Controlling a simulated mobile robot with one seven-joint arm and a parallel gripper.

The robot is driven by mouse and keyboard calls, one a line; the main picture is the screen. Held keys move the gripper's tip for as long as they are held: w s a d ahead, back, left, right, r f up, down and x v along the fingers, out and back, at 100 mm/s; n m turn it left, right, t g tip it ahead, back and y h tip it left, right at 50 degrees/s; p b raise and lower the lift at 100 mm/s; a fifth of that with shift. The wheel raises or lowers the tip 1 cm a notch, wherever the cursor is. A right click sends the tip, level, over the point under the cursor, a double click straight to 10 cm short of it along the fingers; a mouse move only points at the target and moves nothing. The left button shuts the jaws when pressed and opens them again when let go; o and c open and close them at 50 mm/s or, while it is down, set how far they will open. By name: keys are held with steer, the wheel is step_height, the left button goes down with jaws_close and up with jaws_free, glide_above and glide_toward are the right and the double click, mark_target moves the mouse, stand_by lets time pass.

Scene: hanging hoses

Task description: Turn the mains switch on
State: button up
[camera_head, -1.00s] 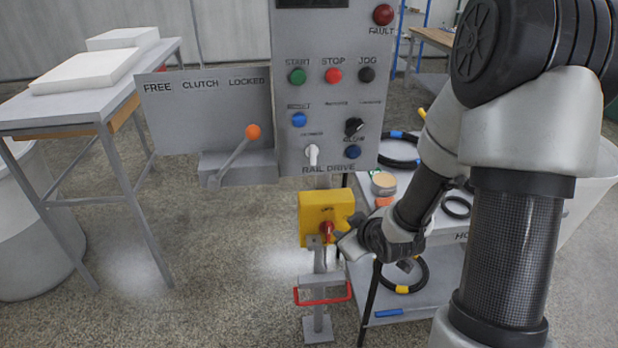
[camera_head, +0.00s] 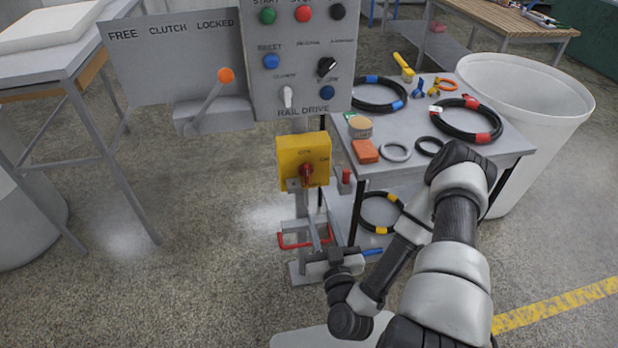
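The mains switch is a yellow box (camera_head: 291,150) on a grey post below the control panel. Its red knob (camera_head: 307,174) is on the front. The knob looks roughly upright, below the OFF label, with ON to its right; its exact angle is hard to tell. My gripper (camera_head: 318,238) is low in front of the post, below the switch and apart from the knob. It is near the red bar, and its fingers are too small and overlapped to tell whether they are open. Nothing is seen held in it.
The RAIL DRIVE panel (camera_head: 297,95) and orange-tipped clutch lever (camera_head: 213,95) are above. A red bar (camera_head: 290,243) crosses the post's lower part. A grey hose table (camera_head: 450,163) stands close on the right. Open floor lies to the left.

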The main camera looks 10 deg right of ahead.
mark_target(308, 173)
steer(key=w, duration=1.6)
steer(key=shift+w+p, duration=0.3)
steer(key=shift+p, duration=0.05)
steer(key=shift+c, duration=0.2)
jaws_close()
